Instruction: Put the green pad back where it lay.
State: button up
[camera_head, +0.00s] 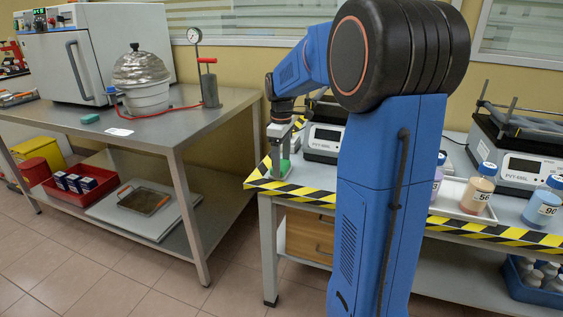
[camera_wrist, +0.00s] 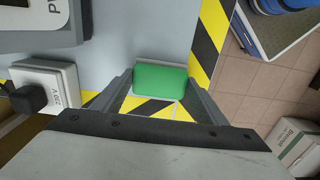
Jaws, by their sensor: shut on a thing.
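The green pad (camera_wrist: 160,80) is between the two fingers of my gripper (camera_wrist: 160,88) in the wrist view. The gripper is shut on it. In the head view the pad (camera_head: 285,167) shows low between the fingers of my gripper (camera_head: 280,158), at the left corner of the right-hand bench (camera_head: 263,183). The pad is over the bench corner, by the yellow and black striped edge tape (camera_wrist: 207,50). I cannot tell whether it touches the bench top. A thin pale line shows on the surface just below the pad in the wrist view.
A white instrument (camera_head: 322,143) stands right of the gripper. A small white box with a black knob (camera_wrist: 45,88) is left of the pad in the wrist view. A smaller teal block (camera_head: 90,118) lies on the left table (camera_head: 150,138). Floor shows between the tables.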

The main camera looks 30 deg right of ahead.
jog(key=o, duration=1)
notch_tip(320, 180, up, 12)
jog(key=shift+r, duration=0.15)
jog(key=s+a+f+m+t, duration=0.1)
jog(key=s+a+f, duration=0.3)
jog(key=s, duration=0.6)
jog(key=s+a+f+m+t, duration=0.2)
jog(key=s+a+f+m, duration=0.2)
jog(key=s, duration=0.6)
jog(key=s+a+f+m+t, duration=0.1)
jog(key=s+a+f+m, duration=0.1)
jog(key=s+a+f, duration=0.3)
jog(key=s+a, duration=0.3)
jog(key=s, duration=0.2)
jog(key=shift+f+m+t, duration=0.15)
jog(key=shift+m+t, duration=0.15)
jog(key=shift+t, duration=0.1)
